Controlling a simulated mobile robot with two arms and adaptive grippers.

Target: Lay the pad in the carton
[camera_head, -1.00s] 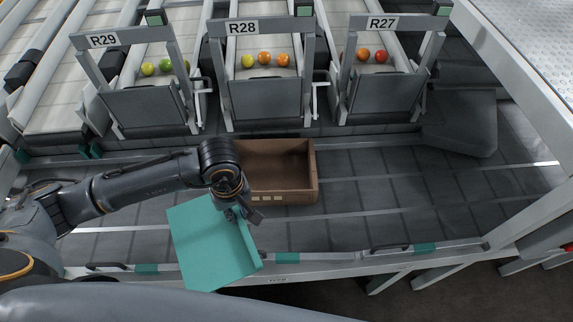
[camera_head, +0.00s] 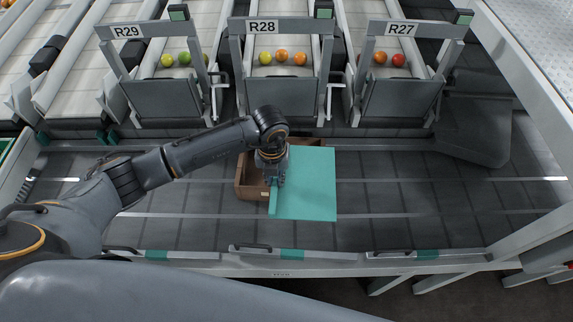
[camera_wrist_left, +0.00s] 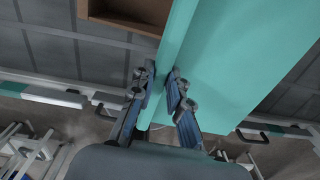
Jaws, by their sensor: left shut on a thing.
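The pad (camera_head: 308,185) is a flat teal sheet with a narrow upturned lip along its left edge. My left gripper (camera_head: 273,183) is shut on that lip; in the left wrist view the fingertips (camera_wrist_left: 163,80) pinch it. The brown open carton (camera_head: 247,182) stands on the dark roller bed below R28. The pad is above it, covering its right part and sticking out past its right and front sides. The carton's right interior is hidden by the pad and my wrist. Its rim (camera_wrist_left: 125,22) shows at the top of the left wrist view. My right gripper is not in view.
Gated chutes marked R29 (camera_head: 127,31), R28 (camera_head: 262,27) and R27 (camera_head: 400,28) hold tomatoes behind the carton. The roller bed (camera_head: 400,205) is clear to the right. A front rail (camera_head: 350,257) edges it.

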